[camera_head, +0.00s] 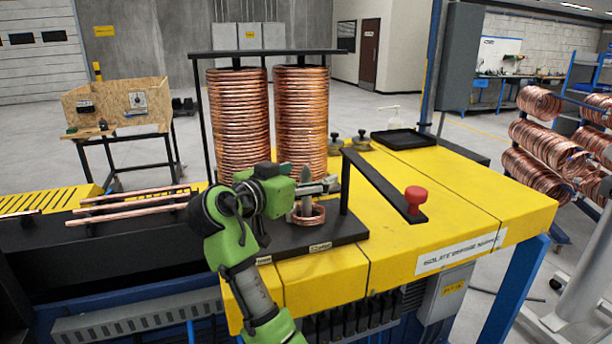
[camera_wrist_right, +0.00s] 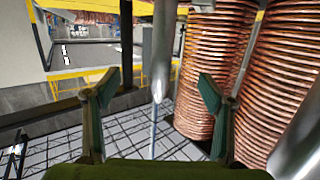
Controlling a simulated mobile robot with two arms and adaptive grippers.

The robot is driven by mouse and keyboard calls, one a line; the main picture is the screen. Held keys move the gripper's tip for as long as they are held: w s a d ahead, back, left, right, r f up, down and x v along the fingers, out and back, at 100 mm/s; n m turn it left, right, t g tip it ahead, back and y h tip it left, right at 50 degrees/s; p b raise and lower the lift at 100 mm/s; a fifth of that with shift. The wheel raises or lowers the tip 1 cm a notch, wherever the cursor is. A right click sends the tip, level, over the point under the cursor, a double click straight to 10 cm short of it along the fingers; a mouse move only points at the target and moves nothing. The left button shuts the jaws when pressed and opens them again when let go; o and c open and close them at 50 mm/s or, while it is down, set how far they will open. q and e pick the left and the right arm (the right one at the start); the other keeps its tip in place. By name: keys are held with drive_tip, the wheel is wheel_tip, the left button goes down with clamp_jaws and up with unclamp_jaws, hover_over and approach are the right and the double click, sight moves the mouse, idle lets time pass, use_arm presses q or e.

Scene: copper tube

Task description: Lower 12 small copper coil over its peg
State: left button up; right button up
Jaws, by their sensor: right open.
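A small copper coil (camera_head: 308,219) lies low around the foot of a short grey peg with a pointed tip (camera_head: 306,174), on a black base plate (camera_head: 347,230). My right gripper (camera_head: 322,186) is at the height of the peg's upper part, above the coil, and partly hides the peg. In the right wrist view the gripper (camera_wrist_right: 157,88) has its two fingers wide apart with nothing gripped. A grey metal post (camera_wrist_right: 163,45) shows between the fingers in that view. The coil cannot be made out there. My left gripper is not in view.
Two tall copper coil stacks (camera_head: 238,120) (camera_head: 301,115) stand right behind the gripper under a black top bar (camera_head: 266,52). A black arm with a red knob (camera_head: 415,194) is to the right. Copper rods (camera_head: 130,206) lie left.

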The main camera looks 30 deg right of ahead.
wheel_tip(320, 180, up, 10)
idle(0.5)
idle(0.6)
